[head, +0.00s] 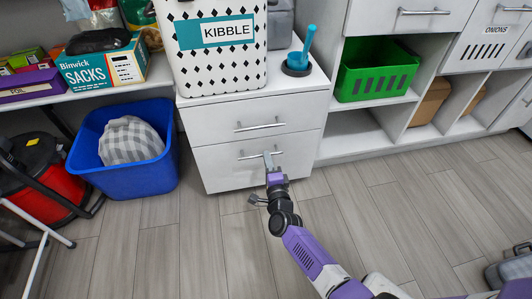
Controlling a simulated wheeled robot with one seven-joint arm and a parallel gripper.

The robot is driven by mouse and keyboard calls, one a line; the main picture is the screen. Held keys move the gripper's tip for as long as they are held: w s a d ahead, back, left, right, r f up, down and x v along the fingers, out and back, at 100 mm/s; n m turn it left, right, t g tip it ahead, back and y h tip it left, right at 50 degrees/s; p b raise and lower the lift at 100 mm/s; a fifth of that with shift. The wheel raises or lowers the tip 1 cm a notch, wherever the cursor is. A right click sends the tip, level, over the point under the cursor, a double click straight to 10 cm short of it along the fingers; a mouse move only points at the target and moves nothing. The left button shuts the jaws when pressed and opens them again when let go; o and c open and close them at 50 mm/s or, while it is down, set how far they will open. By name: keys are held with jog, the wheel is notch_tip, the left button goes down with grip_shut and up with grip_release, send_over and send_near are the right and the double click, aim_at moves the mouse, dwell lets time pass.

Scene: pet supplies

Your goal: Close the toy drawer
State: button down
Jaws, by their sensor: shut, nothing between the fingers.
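A white cabinet with two stacked drawers stands at the upper middle of the head view. The upper drawer (228,124) has a silver bar handle (258,125), and its front looks flush. The lower drawer (212,167) has a similar handle (262,153), and its front seems to stand slightly forward. No label tells which is the toy drawer. My gripper (268,158) is at the middle of the lower drawer's handle, shut, with nothing seen between its fingers. Whether it touches the handle or the drawer front cannot be told.
A KIBBLE bin (222,65) and a blue-handled plunger-like item (303,52) stand on the cabinet. A blue tub (88,185) with a checked cloth (130,141) is left of the drawers. A green crate (376,72) sits on the right shelf.

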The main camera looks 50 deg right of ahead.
jog(key=p+v, duration=0.2)
jog(key=v, duration=0.6)
jog(key=shift+a+p, duration=0.2)
jog(key=shift+p, duration=0.2)
